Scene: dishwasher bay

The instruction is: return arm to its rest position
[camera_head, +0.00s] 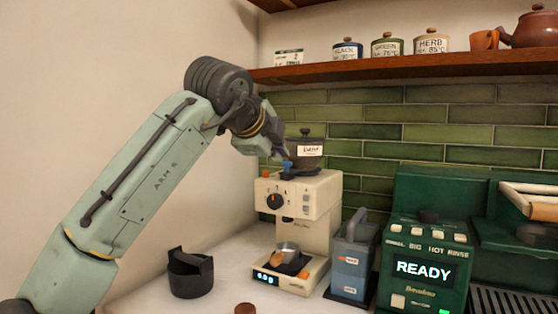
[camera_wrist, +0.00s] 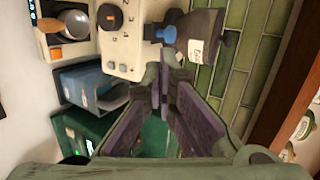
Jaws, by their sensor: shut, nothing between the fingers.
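My gripper (camera_head: 284,153) is at the end of my pale green arm, raised at the left of the head view. It is beside the dark hopper (camera_head: 306,152) on the cream grinder (camera_head: 318,197), slightly above the blue knob. I cannot tell whether it touches the hopper. In the wrist view my gripper (camera_wrist: 165,74) is shut and empty, its dark fingers pointing toward the grinder (camera_wrist: 120,45) and the labelled hopper (camera_wrist: 197,38). The fingers hide part of what lies behind them.
A metal cup (camera_head: 288,250) sits at the grinder's base. A blue-grey container (camera_head: 350,262) and a green machine reading READY (camera_head: 424,268) stand to the right. A black bin (camera_head: 190,273) stands on the counter. A shelf (camera_head: 420,66) with canisters runs above.

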